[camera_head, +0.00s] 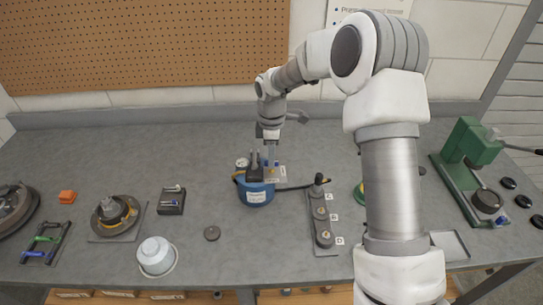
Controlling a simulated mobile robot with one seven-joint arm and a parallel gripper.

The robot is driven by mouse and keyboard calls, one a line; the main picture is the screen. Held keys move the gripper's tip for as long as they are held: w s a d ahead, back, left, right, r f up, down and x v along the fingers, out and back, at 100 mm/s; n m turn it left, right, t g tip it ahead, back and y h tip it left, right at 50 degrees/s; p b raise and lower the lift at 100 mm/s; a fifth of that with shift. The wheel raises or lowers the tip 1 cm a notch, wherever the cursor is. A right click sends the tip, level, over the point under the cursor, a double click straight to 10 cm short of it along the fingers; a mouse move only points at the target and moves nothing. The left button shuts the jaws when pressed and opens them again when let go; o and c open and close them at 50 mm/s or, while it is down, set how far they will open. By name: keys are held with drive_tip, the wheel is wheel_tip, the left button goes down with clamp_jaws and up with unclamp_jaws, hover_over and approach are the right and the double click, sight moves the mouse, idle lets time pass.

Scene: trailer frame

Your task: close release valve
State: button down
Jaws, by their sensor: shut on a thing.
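A round blue unit (256,195) with a white label stands on the grey workbench, near its middle. A small round gauge (242,163) shows on its upper left, and a dark hose (300,186) runs from it to the right. My gripper (268,172) points down from above and is shut on a small part at the top of the blue unit. The fingers and the dark fittings hide this part, so I cannot make out the release valve's shape or how far it is turned.
A grey block with several lettered fittings (322,222) stands right of the blue unit. A green press (466,150) stands far right. My arm hides part of the right bench.

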drive_tip(key=shift+n, duration=0.4)
drive_tip(key=c, duration=0.8)
unclamp_jaws()
drive_tip(key=shift+r, duration=8.75)
drive_tip(key=shift+r, duration=0.1)
